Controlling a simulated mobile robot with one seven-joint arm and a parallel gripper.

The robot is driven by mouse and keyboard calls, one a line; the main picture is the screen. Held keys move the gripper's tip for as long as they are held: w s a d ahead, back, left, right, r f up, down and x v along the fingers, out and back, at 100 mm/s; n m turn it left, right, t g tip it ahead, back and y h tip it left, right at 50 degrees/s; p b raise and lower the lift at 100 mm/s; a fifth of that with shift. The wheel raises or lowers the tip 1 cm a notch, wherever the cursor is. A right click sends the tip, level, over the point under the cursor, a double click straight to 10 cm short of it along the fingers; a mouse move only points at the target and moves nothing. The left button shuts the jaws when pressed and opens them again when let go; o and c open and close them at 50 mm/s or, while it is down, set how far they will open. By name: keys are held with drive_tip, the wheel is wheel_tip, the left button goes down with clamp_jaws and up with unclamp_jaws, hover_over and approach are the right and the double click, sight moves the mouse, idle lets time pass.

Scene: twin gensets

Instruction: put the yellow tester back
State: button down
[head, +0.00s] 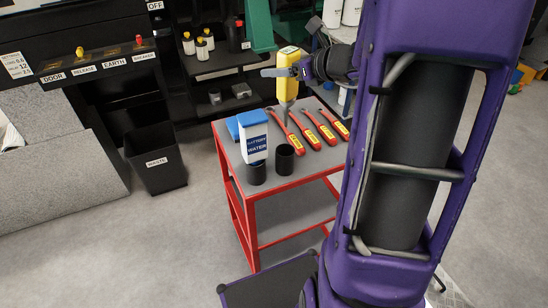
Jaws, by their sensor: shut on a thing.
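The yellow tester (289,63) is upright in my gripper (288,71), which is shut on its upper body. It is above the far part of the red cart's grey top (317,171). An empty-looking black cup (285,160) stands nearer the front edge. Beside it, a white and blue battery water bottle (253,140) stands in another black cup (256,174).
Several tools with red handles and yellow labels (308,139) lie on the cart's right half. A blue item (233,128) is behind the bottle. Shelves with bottles (202,48) stand behind, and a black waste bin (157,161) stands left on open floor.

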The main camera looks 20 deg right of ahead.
sight(286, 124)
drive_tip(key=shift+w+r, duration=0.2)
drive_tip(key=shift+r, duration=0.1)
drive_tip(key=shift+w+f, duration=0.1)
drive_tip(key=shift+f, duration=0.15)
wheel_tip(286, 124, down, 17)
drive_tip(key=shift+d+f+b, duration=0.1)
drive_tip(key=shift+b, duration=1.05)
drive_tip(key=shift+f+b, duration=0.25)
drive_tip(key=shift+b, duration=0.1)
drive_tip(key=shift+c, duration=1.8)
unclamp_jaws()
drive_tip(key=shift+r+p, duration=0.2)
drive_tip(key=shift+p, duration=0.1)
drive_tip(key=shift+s+r, duration=0.15)
drive_tip(key=shift+s, duration=0.05)
drive_tip(key=v, duration=1.1)
drive_tip(key=shift+s+d, duration=0.2)
drive_tip(key=shift+s, duration=0.15)
